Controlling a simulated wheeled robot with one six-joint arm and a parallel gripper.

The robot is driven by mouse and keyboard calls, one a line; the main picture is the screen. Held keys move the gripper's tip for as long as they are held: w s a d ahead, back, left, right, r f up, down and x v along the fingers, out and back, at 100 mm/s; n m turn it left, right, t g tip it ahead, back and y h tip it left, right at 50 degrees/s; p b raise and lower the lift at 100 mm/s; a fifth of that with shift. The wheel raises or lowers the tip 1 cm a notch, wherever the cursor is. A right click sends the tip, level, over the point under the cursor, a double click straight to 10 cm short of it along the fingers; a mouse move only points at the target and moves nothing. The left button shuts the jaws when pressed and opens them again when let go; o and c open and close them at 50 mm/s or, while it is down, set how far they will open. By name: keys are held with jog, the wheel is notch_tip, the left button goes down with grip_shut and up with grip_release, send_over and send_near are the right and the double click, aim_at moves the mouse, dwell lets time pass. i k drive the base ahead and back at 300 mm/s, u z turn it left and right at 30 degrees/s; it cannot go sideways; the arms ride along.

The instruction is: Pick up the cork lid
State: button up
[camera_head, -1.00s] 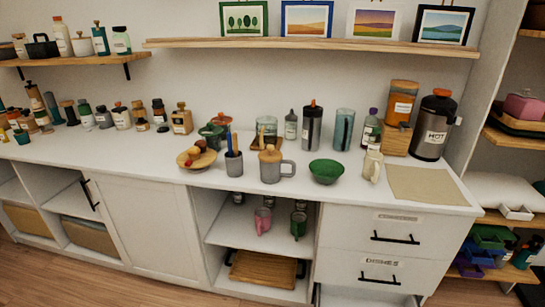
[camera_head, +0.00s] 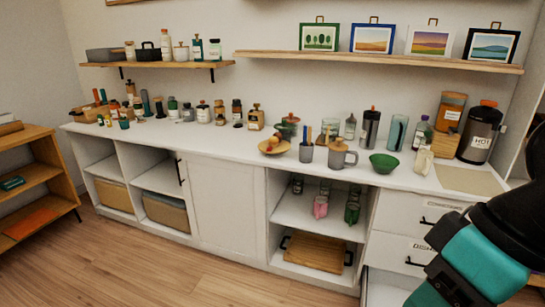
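A grey mug (camera_head: 339,158) with a handle stands on the white counter, right of the middle of the view. A small tan, cork-like lid (camera_head: 341,146) sits on top of it with a small knob; it is too small to be sure of the material. Part of my arm, black and teal, fills the lower right corner. My gripper's fingers do not show, and nothing of mine is near the mug.
A grey cup (camera_head: 306,153) with upright sticks stands left of the mug, and a green bowl (camera_head: 384,163) stands right of it. Bottles and a black dispenser (camera_head: 479,135) stand behind and right. The floor (camera_head: 190,270) in front is clear.

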aim_at(337, 145)
jog(key=u, duration=0.7)
jog(key=i, duration=0.4)
jog(key=u, duration=0.65)
jog(key=i, duration=1.95)
jog(key=z, duration=0.65)
jog(key=i, duration=0.6)
jog(key=z, duration=1.15)
jog(key=i, duration=0.4)
jog(key=z, duration=0.35)
